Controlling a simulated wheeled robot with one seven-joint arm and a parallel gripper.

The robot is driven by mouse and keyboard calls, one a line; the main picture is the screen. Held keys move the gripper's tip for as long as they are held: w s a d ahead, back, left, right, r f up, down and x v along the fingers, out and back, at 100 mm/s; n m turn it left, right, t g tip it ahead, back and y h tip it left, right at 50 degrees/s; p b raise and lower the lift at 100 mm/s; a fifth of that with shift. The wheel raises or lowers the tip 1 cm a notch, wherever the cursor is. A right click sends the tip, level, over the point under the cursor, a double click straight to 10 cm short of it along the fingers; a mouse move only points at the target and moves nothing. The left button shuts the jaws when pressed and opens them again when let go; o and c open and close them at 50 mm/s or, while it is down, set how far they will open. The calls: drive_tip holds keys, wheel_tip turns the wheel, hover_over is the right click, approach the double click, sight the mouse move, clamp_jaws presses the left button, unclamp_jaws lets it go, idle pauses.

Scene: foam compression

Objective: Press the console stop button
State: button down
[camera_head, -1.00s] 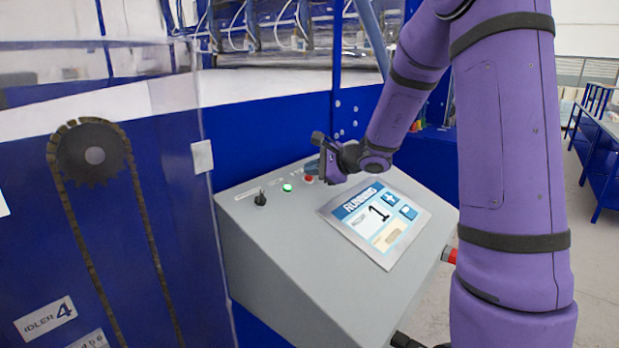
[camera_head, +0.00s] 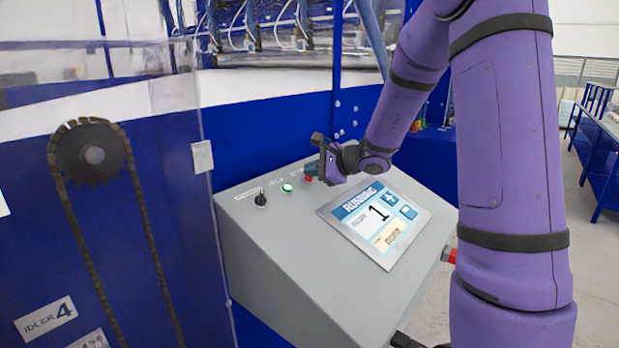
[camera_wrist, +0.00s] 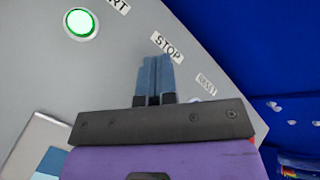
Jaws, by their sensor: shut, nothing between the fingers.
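The grey console (camera_head: 290,245) has a sloped top. On it sit a black knob (camera_head: 261,199), a lit green button (camera_head: 287,187) and a red button (camera_head: 309,178), with my gripper (camera_head: 311,169) at the red one. In the wrist view the blue fingertips (camera_wrist: 155,60) are together, just below the STOP label (camera_wrist: 167,46), and hide the stop button. I cannot tell whether they touch it. The green button (camera_wrist: 81,24) is at upper left under the START label. The screen (camera_head: 375,222) reads RUNNING and 1.
A red side button (camera_head: 449,255) is on the console's right side. A clear guard with a sprocket and chain (camera_head: 90,152) stands at left. A RESET label (camera_wrist: 206,84) is right of my fingers. Blue benches (camera_head: 597,150) stand far right.

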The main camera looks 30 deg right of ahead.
drive_tip(key=shift+w+f, duration=0.1)
drive_tip(key=shift+f, duration=0.2)
drive_tip(key=shift+r, duration=0.4)
idle(0.4)
wheel_tip(320, 180, up, 6)
drive_tip(key=s, duration=0.2)
drive_tip(key=shift+s+d+f, duration=0.2)
drive_tip(key=shift+d, duration=0.2)
idle(0.7)
